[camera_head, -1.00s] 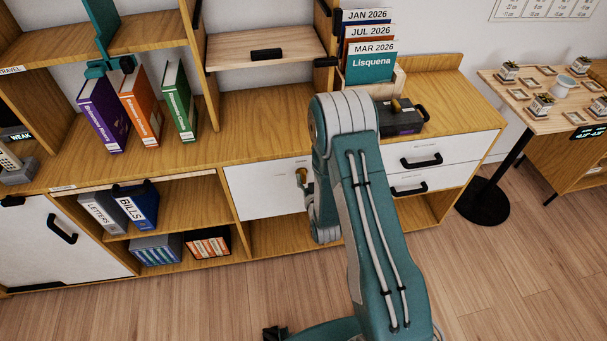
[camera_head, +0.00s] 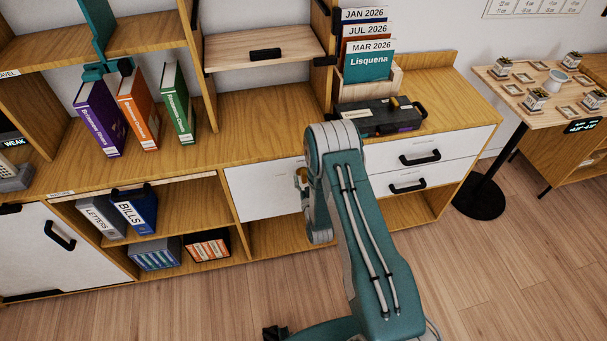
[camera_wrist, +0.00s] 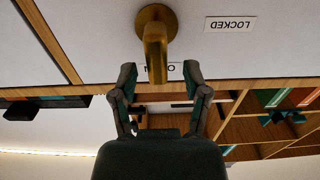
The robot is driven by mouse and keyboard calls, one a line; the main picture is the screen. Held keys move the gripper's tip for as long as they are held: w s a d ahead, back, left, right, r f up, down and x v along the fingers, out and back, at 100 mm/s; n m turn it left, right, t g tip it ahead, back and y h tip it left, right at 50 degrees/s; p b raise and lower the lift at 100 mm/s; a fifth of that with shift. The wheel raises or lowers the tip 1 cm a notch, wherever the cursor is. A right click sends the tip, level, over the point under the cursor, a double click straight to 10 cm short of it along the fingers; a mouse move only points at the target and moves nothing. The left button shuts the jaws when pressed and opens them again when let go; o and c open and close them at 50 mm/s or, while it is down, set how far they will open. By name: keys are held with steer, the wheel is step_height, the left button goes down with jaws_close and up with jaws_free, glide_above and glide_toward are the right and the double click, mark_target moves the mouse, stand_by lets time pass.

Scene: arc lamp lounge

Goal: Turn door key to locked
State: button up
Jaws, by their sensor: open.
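The brass door key (camera_wrist: 155,45) sticks out of a white door front in the wrist view, which looks upside down. Its handle points toward a partly covered label (camera_wrist: 172,68), of which I read only some letters. A LOCKED label (camera_wrist: 230,24) is to the right of the key. My gripper (camera_wrist: 160,82) is open, one finger on each side of the handle's end; I cannot tell whether either touches it. In the head view the key (camera_head: 302,178) shows beside my arm on the white door (camera_head: 258,192), and my gripper is hidden there.
The wooden cabinet (camera_head: 262,112) carries books (camera_head: 140,108), a dark case (camera_head: 380,118) and a file holder (camera_head: 368,62). White drawers (camera_head: 415,160) are right of my arm. A small table (camera_head: 540,98) stands at the far right. The floor in front (camera_head: 180,305) is clear.

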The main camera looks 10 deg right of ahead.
steer(key=shift+w, duration=0.85)
steer(key=shift+w+d, duration=0.1)
steer(key=shift+w, duration=0.05)
jaws_close()
